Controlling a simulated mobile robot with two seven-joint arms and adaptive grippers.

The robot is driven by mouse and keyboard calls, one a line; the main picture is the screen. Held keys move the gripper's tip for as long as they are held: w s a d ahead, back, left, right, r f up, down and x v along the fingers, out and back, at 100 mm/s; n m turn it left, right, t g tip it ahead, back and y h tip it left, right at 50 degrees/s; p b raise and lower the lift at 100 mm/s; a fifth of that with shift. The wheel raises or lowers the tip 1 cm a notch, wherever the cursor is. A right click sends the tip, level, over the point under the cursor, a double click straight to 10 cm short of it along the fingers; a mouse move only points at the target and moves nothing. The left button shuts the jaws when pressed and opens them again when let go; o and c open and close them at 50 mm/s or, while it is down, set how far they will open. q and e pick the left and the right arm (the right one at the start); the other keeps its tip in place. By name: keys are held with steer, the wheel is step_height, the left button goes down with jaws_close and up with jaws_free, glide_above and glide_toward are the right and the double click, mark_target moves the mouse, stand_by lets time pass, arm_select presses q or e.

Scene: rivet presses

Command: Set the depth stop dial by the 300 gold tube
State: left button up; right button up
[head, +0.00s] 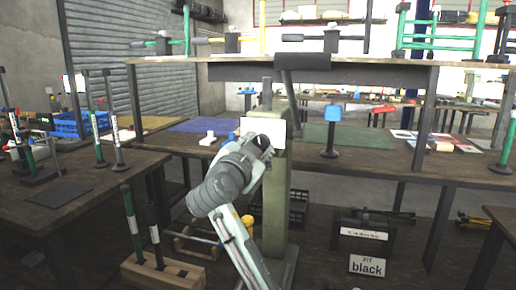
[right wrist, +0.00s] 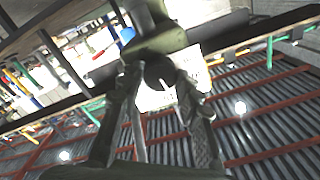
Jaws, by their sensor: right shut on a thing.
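The green rivet press (head: 274,200) stands in the middle of the head view, with a white panel (head: 278,131) near its top and a dark lever above. My right gripper (head: 266,147) is at the front of this panel. In the right wrist view its two fingers (right wrist: 162,98) are closed around a dark round dial (right wrist: 157,72) with a pale pointer mark. The fingers hide the dial's sides, and its scale is not readable. I cannot pick out the 300 gold tube for certain. My left gripper is out of view.
A wooden shelf (head: 400,75) runs behind the press. A wooden rack (head: 165,275) with a green and a dark tube stands at lower left. Side tables with posts flank the press.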

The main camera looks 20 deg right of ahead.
steer(key=shift+f+n, duration=0.1)
steer(key=shift+n, duration=1.3)
steer(key=n, duration=0.3)
steer(key=shift+n, duration=0.6)
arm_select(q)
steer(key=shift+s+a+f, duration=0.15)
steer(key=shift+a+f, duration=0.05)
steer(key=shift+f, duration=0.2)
arm_select(e)
steer(key=shift+n, duration=1.4)
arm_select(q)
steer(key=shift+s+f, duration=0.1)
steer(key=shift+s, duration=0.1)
